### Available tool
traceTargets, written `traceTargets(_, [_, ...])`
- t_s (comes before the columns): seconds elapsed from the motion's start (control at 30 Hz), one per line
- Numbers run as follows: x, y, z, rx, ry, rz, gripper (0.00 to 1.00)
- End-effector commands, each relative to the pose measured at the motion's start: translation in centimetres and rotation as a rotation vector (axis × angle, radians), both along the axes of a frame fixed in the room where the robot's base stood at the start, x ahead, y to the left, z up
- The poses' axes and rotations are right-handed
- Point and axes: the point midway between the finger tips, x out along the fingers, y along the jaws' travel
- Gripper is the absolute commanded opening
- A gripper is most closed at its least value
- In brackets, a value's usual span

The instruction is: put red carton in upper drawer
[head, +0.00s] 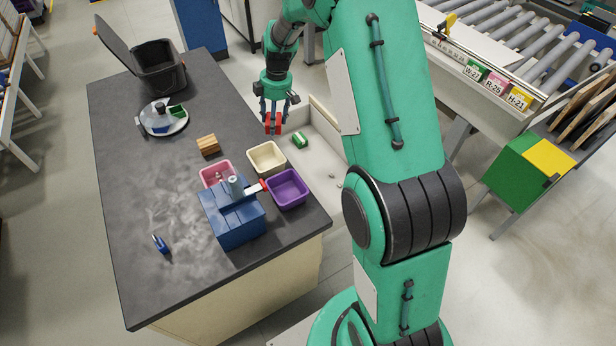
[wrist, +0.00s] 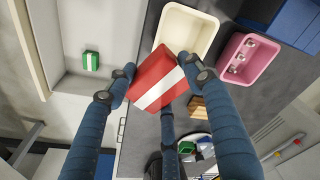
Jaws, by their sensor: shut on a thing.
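My gripper (head: 273,104) points down with its fingers closed around the red carton (head: 277,123). In the wrist view the red carton (wrist: 158,80) has a white stripe and sits between the fingertips. It is held above the edge of the dark-topped bench, beside an open drawer (head: 323,145). The drawer is pulled out from the bench's right side and shows at the left in the wrist view (wrist: 82,25). A green carton with a white stripe (head: 299,140) lies inside; it also shows in the wrist view (wrist: 91,60). Lower drawers are not clearly visible.
A cream bin (head: 266,158), a pink bin (head: 215,174) and a purple bin (head: 289,188) stand near the bench edge. A wooden block (head: 208,145), a blue machine (head: 234,222), a round plate (head: 164,120) and a black bin (head: 160,68) are also there. The drawer floor has free room.

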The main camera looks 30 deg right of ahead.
Motion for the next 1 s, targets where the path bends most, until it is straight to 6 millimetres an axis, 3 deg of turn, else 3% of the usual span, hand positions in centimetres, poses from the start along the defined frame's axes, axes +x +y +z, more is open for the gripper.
traceTargets(0.03, [-0.6,-1.9,-0.1,-0.001,0.001,-0.031,0.25])
traceTargets(0.2, [-2.5,-7.2,-0.2,-0.003,0.001,-0.120,0.25])
traceTargets(0.5, [-5.3,-13.2,-0.3,-0.005,0.004,-0.227,0.25])
traceTargets(0.67, [-6.6,-15.5,-0.2,-0.006,0.004,-0.270,0.24])
traceTargets(1.0, [-6.7,-15.4,-7.9,-0.004,0.009,-0.270,0.24])
